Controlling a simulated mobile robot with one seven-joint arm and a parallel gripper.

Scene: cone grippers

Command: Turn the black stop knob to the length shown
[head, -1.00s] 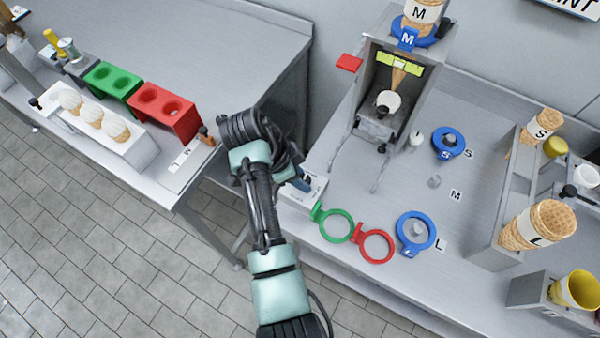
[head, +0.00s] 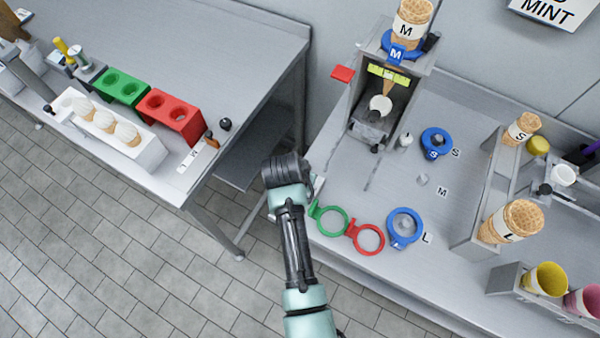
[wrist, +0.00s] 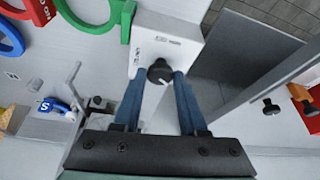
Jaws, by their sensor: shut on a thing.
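The black stop knob (wrist: 160,70) sits on a white box (wrist: 170,45) in the wrist view, with a pale pointer line on its face. The small print on the box is too small to read. My gripper (wrist: 160,77) has its blue fingers on either side of the knob, shut on it. In the head view my arm hides the fingers, the knob and most of the box. The steel machine (head: 375,120) behind has a yellow-green scale (head: 389,76) with a cone below it and a blue M tag (head: 397,54) above.
A green ring (head: 331,220), a red ring (head: 367,238) and a blue ring (head: 404,228) by an L label lie right of my arm. Another blue ring (head: 436,142) is by an S label. A gap over the floor separates the left counter (head: 180,60) from this one.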

